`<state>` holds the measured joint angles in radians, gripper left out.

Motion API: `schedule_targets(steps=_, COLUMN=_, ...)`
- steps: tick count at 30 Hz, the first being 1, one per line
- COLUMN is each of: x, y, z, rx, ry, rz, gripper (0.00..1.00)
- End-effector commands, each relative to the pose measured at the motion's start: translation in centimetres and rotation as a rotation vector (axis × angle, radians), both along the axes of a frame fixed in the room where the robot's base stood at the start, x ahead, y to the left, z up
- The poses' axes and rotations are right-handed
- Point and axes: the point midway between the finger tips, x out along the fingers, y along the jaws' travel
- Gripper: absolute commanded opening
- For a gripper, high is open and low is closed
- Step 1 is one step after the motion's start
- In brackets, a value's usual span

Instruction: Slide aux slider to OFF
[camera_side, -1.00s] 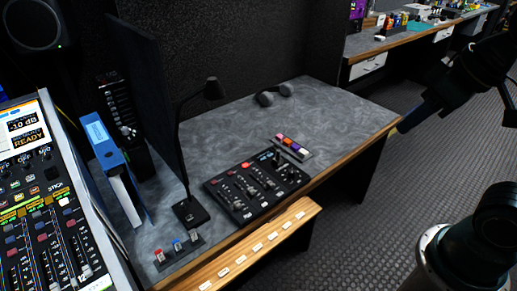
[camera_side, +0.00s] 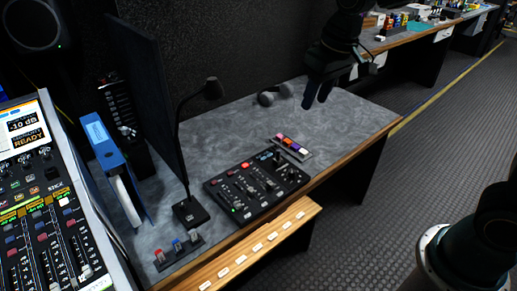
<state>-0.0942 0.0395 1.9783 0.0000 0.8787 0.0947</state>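A black control panel (camera_side: 257,186) with several sliders and knobs lies on the grey desk. Its labels are too small to read, so I cannot tell which slider is the aux one or where it is set. My gripper (camera_side: 316,104) is above the far right part of the desk, behind and to the right of the panel, clearly apart from it. Its dark blue fingers point down with nothing visible held. Whether they are open or shut is unclear.
A small switch plate (camera_side: 177,250) is at front left. The desk's right side is clear.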

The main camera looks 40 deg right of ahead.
Motion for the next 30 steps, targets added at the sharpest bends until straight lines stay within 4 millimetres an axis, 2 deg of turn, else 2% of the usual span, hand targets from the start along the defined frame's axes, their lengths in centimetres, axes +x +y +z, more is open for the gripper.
schedule_targets(steps=6, x=4.3, y=1.3, z=-3.3, rx=-0.002, ry=0.057, rz=0.003, gripper=0.36)
schedule_targets(steps=15, x=9.3, y=3.2, z=-8.9, rx=-0.006, ry=0.127, rz=0.002, gripper=0.36)
schedule_targets(steps=24, x=13.0, y=5.2, z=-16.0, rx=-0.015, ry=0.197, rz=0.002, gripper=0.36)
schedule_targets(steps=30, x=14.5, y=6.1, z=-20.0, rx=-0.021, ry=0.231, rz=0.001, gripper=0.36)
